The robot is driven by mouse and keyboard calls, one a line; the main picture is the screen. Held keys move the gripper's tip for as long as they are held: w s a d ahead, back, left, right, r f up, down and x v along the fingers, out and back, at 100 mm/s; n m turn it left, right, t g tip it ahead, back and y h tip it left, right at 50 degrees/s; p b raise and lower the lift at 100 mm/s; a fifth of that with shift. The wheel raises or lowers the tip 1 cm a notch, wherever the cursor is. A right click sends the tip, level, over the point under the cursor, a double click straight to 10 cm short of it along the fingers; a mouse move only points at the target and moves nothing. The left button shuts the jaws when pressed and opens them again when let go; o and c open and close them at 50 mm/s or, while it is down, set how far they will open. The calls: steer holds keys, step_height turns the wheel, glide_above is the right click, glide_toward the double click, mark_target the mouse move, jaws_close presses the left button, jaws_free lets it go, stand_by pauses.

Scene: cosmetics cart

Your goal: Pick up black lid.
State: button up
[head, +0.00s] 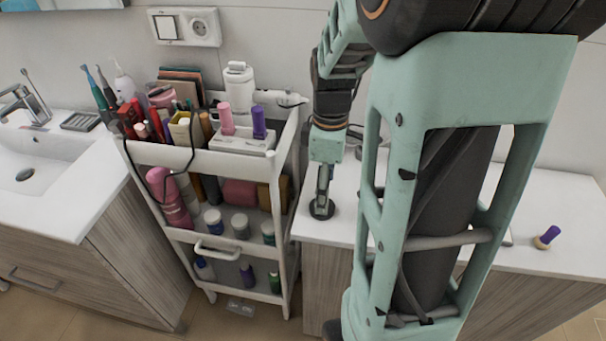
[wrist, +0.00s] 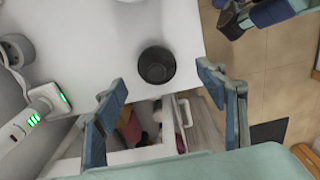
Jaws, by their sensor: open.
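The black lid (wrist: 156,66) is a round, dark, cup-like piece on the white counter, close to its edge. In the head view the lid (head: 321,210) shows as a dark disc at the counter's left front corner. My gripper (wrist: 161,79) is open and empty, with one blue-grey finger on each side of the lid in the wrist view. The fingers look apart from the lid. In the head view my gripper (head: 323,190) is right by the lid, and its fingers are too small to make out clearly.
A white cart (head: 240,163) full of cosmetics stands left of the counter (head: 345,178). A white device with green lights (wrist: 45,100) is at left in the wrist view. A purple-topped item (head: 547,237) lies on the counter at right.

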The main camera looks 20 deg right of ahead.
steer(key=f, duration=0.5)
steer(key=shift+w, duration=0.35)
steer(key=shift+c, duration=0.4)
steer(key=c, duration=0.7)
